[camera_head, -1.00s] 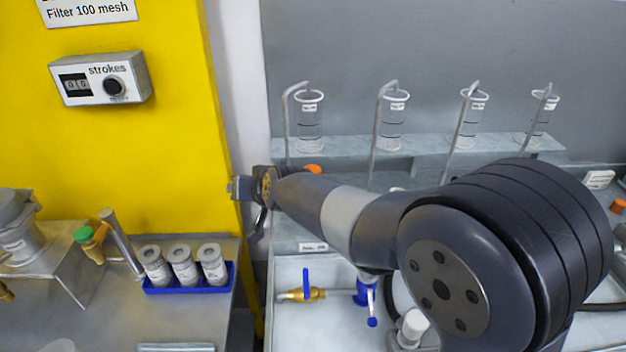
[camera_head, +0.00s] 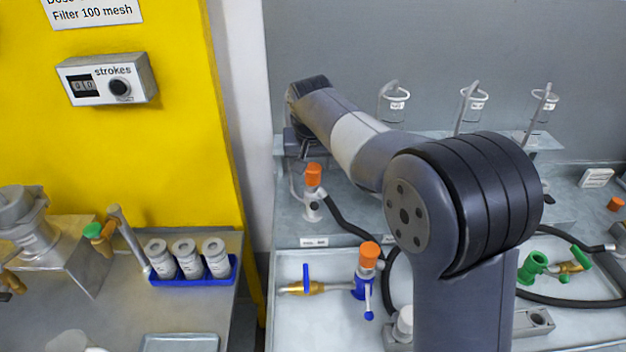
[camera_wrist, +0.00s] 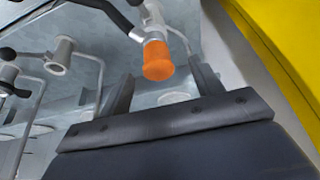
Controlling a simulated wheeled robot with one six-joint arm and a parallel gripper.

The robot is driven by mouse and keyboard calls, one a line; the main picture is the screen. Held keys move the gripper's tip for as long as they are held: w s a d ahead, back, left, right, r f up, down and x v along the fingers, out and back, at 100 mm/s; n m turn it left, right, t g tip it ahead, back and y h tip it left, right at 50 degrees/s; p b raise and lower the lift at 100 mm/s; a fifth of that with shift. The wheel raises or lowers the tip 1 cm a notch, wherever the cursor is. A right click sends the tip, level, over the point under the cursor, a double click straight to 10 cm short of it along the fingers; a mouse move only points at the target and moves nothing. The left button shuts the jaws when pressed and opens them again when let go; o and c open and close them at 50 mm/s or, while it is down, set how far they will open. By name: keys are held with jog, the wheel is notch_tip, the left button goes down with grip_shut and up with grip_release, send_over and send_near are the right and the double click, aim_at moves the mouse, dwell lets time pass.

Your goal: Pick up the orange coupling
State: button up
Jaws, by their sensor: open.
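An orange coupling (camera_head: 313,175) tops a pale grey fitting with a black hose, on the bench below the shelf. It also shows in the wrist view (camera_wrist: 157,60), just beyond and roughly between my fingertips. Another orange cap (camera_head: 369,254) tops a blue-handled valve in the white tray. My gripper (camera_wrist: 163,85) is open with nothing between its fingers. In the head view my gripper (camera_head: 303,146) is partly hidden and hangs just above the orange coupling. The gap between them is hard to judge.
Glass cylinders (camera_head: 393,105) with bent pipes line the grey shelf. A yellow cabinet (camera_head: 150,160) stands at left. A blue rack (camera_head: 192,277) holds three white canisters. The white tray (camera_head: 290,333) holds hoses and valves. A small orange piece (camera_head: 615,204) is at far right.

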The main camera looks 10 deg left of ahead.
aim_at(310, 171)
jog(key=x, duration=0.3)
jog(key=shift+w+f, duration=0.1)
jog(key=shift+f, duration=0.1)
jog(key=shift+d+p+x, duration=0.15)
jog(key=shift+p+x, duration=0.35)
jog(key=shift+x, duration=0.85)
jog(key=shift+d+p+x, duration=0.15)
jog(key=shift+p+x, duration=0.35)
jog(key=shift+x, duration=0.9)
jog(key=shift+c, duration=0.3)
jog(key=c, duration=1.1)
notch_tip(310, 171, up, 10)
jog(key=shift+r+b, duration=0.1)
jog(key=shift+b, duration=0.55)
jog(key=shift+c, duration=0.2)
